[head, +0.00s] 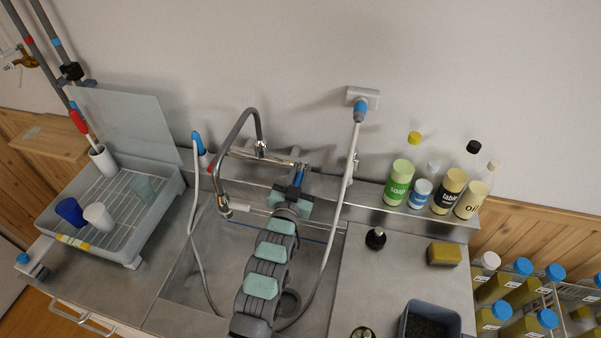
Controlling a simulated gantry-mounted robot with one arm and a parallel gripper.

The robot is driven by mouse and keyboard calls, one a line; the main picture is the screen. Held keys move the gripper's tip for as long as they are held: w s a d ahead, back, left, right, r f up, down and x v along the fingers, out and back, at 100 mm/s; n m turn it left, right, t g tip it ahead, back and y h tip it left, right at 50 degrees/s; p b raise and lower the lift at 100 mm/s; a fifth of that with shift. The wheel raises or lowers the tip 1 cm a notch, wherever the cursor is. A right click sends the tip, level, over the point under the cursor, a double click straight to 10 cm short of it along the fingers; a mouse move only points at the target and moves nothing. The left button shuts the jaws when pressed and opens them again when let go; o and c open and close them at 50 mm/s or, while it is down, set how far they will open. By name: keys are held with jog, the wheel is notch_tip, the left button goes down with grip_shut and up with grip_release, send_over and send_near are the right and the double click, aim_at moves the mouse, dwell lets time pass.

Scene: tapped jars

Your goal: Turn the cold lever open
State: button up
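The tap's curved grey spout (240,130) rises behind the sink, with a horizontal bar across the back. A small red mark (210,170) shows at the bar's left end. A small blue part (300,173), which looks like the cold lever, shows at the bar's right end. My gripper (298,180) is right at this blue part, reaching in from the front over the sink. Its fingers are dark and small here, and partly merge with the tap. I cannot tell whether they touch the lever or whether they are open or shut.
A white hose (347,170) runs down from a wall outlet just right of my gripper; a grey hose (190,230) hangs at left. A dish rack (120,220) stands left. Soap (398,185) and other bottles line the right ledge. A sponge (444,254) lies on the counter.

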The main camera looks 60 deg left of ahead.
grip_shut()
dwell(1.0)
